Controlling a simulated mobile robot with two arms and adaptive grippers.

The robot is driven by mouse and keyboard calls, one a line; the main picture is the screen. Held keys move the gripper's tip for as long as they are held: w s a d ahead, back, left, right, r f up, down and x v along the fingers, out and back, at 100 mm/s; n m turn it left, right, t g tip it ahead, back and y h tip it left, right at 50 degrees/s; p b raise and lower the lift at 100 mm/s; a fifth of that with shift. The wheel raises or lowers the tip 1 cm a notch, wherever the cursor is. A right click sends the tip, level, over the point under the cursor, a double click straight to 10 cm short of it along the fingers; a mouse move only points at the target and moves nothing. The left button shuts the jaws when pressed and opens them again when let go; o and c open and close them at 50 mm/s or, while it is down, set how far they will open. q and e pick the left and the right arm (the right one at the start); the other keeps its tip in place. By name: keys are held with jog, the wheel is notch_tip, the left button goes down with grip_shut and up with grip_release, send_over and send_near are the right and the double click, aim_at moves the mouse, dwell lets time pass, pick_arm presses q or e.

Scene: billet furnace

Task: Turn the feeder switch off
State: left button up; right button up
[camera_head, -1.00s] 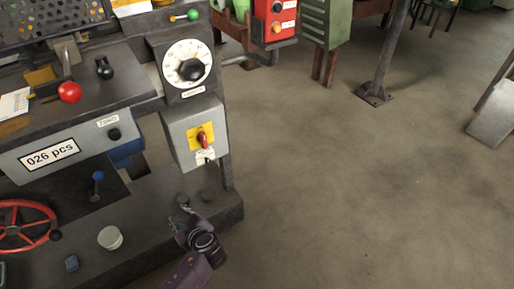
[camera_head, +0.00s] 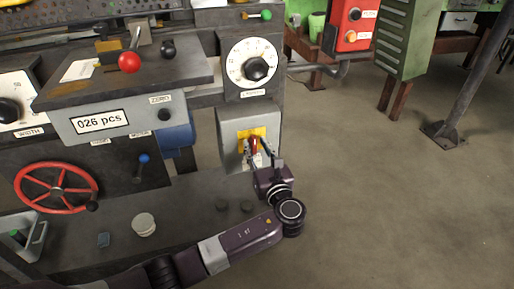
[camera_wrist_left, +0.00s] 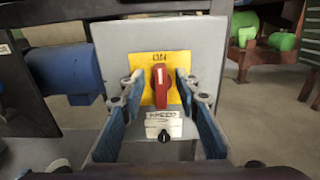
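The feeder switch is a red handle (camera_head: 254,145) on a yellow plate (camera_head: 244,134), set on the front of a grey box (camera_head: 232,122). In the left wrist view the red handle (camera_wrist_left: 161,86) stands upright, its top end by lettering that looks like "ON". A white label (camera_wrist_left: 164,128) with a small black knob sits below it. My left gripper (camera_head: 264,159) is in front of the box. In the left wrist view its blue-padded fingers (camera_wrist_left: 161,103) are open, one on each side of the handle, with gaps visible. My right gripper is not in view.
A white dial (camera_head: 252,63) is above the switch box. A red handwheel (camera_head: 56,188), a counter panel (camera_head: 100,122) and a red-knobbed lever (camera_head: 129,62) are to the left. A red button box (camera_head: 351,25) is behind at right. The floor (camera_head: 400,200) at right is clear.

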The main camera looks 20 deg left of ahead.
pick_arm(q)
jog(key=shift+w+a, duration=0.1)
jog(key=shift+w, duration=0.05)
jog(key=shift+c, duration=0.5)
grip_shut()
